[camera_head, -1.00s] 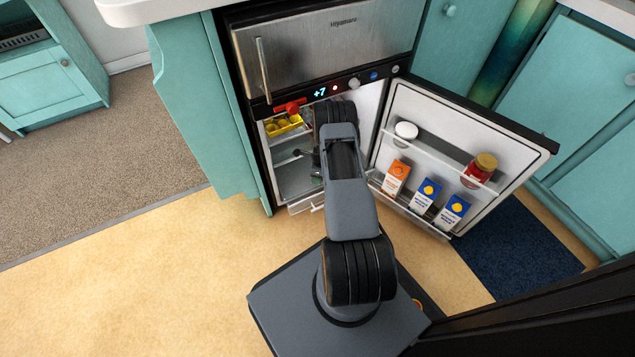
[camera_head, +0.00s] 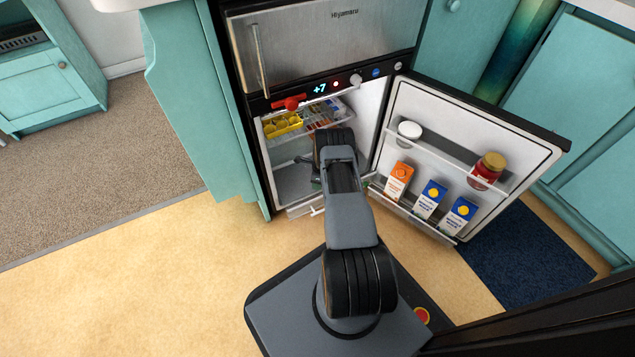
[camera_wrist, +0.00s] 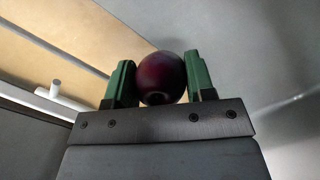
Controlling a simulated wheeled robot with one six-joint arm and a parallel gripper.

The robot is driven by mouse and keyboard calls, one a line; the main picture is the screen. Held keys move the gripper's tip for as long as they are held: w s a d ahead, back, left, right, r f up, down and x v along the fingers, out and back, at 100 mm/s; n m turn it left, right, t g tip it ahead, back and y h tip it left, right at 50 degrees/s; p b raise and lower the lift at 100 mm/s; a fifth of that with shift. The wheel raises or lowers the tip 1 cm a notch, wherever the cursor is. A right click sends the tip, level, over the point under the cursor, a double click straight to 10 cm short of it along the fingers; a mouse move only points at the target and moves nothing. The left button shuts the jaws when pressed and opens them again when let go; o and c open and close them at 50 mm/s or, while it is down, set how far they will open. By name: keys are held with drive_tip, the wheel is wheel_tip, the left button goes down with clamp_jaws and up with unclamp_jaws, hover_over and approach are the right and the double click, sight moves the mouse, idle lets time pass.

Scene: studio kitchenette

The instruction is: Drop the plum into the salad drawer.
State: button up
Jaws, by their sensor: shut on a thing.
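The dark purple plum (camera_wrist: 161,78) sits between the green fingers of my gripper (camera_wrist: 160,74) in the wrist view. My gripper is shut on it. The salad drawer (camera_head: 301,209) is at the bottom of the open fridge and stands pulled out a little, its pale front showing with a small handle. A white handle and pale edge that look like the drawer's (camera_wrist: 36,104) show at the left of the wrist view. In the head view my arm hides the plum and most of the gripper, low in the fridge. I cannot tell whether the plum is over the drawer.
The fridge door (camera_head: 455,125) is swung open to the right, with cartons (camera_head: 430,199) and jars (camera_head: 487,170) on its racks. A yellow tray (camera_head: 282,125) is on an upper shelf at left. The freezer front (camera_head: 325,45) is above.

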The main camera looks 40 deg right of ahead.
drive_tip(key=shift+f, duration=0.15)
drive_tip(key=shift+f, duration=0.45)
drive_tip(key=o, duration=0.9)
drive_tip(key=r+p, duration=0.1)
drive_tip(key=r, duration=0.3)
drive_tip(key=r+p, duration=0.2)
drive_tip(key=r, duration=0.2)
drive_tip(key=d+r+p, duration=0.1)
drive_tip(key=r+p, duration=0.1)
drive_tip(key=r, duration=0.3)
drive_tip(key=shift+s, duration=0.4)
